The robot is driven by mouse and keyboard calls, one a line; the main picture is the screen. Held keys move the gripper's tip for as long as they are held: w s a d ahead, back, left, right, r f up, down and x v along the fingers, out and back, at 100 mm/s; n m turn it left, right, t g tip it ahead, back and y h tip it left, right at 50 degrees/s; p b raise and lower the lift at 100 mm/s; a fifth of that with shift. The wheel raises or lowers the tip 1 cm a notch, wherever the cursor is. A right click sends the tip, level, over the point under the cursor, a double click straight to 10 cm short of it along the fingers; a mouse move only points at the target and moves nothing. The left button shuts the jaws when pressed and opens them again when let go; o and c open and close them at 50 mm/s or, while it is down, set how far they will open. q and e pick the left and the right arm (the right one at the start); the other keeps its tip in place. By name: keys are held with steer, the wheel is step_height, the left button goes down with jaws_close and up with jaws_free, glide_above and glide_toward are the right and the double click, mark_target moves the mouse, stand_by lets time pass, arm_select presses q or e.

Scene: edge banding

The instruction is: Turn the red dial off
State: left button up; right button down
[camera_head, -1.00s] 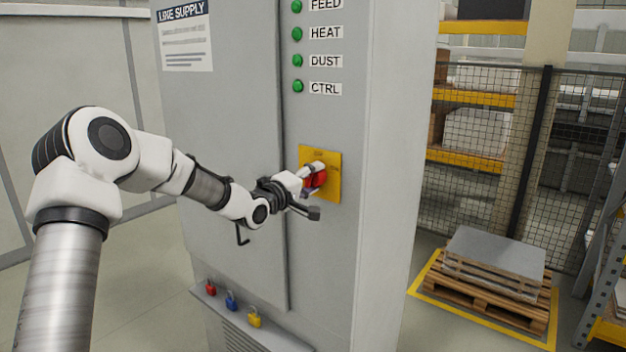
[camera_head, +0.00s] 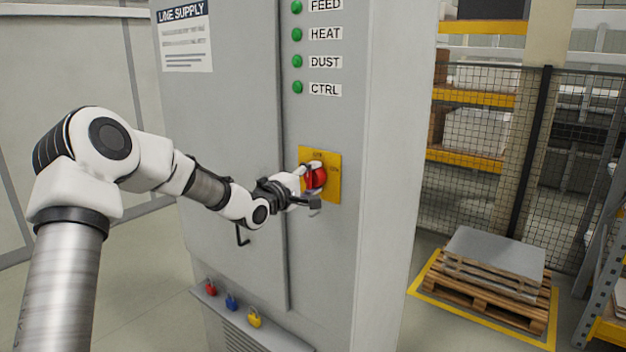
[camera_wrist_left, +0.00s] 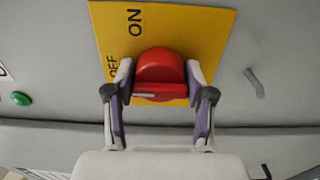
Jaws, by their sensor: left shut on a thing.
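The red dial (camera_head: 316,178) sits on a yellow plate (camera_head: 333,160) on the front of the grey cabinet. In the left wrist view the red dial (camera_wrist_left: 160,72) lies between the two fingers, and the yellow plate (camera_wrist_left: 200,30) carries the words ON and OFF. My left gripper (camera_head: 312,188) is at the dial, shut on it, with one finger on each side. The gripper hides part of the dial in the head view. In the left wrist view the fingers of my left gripper (camera_wrist_left: 160,88) hide its sides. My right gripper is not in view.
Green lamps (camera_head: 297,61) labelled FEED, HEAT, DUST and CTRL line the cabinet (camera_head: 385,150) above the plate. A door handle (camera_head: 242,235) sticks out below my left wrist. Small padlocks (camera_head: 232,301) hang low on a ledge. A loaded pallet (camera_head: 490,285) stands at the right.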

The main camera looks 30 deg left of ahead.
arm_select(q)
steer(key=o, duration=1.2)
steer(key=shift+a+r, duration=0.15)
steer(key=shift+c, duration=0.2)
steer(key=shift+s, duration=0.1)
steer(key=shift+s, duration=0.25)
steer(key=s, duration=1.1)
steer(key=shift+s+a, duration=0.15)
steer(key=shift+a, duration=0.3)
steer(key=shift+s, duration=0.1)
steer(key=shift+a, duration=0.1)
